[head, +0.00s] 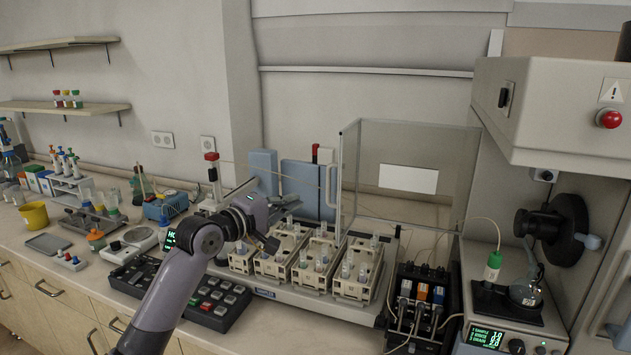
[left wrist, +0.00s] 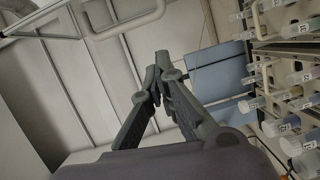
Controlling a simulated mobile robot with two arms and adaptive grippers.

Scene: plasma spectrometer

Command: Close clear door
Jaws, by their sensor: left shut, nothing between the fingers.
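The clear door (head: 350,170) is a thin-framed transparent panel standing upright above the sample racks, seen at a steep angle. A pale bowed handle (head: 330,186) stands out from its left edge. A wider clear panel (head: 450,160) stands behind and right of it, with a white label. My left gripper (head: 274,240) is left of the handle and lower, over the left racks, apart from the door. In the left wrist view its fingertips (left wrist: 161,62) meet with nothing between them. A pale handle-like bar (left wrist: 125,22) shows beyond them. My right gripper is out of view.
Racks with capped vials (head: 360,272) stand on the sampler tray below. Blue panels (head: 298,180) stand behind my left gripper. A pump unit (head: 418,300) and a large instrument (head: 510,310) are at the right. Bottles and small equipment crowd the bench at the left.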

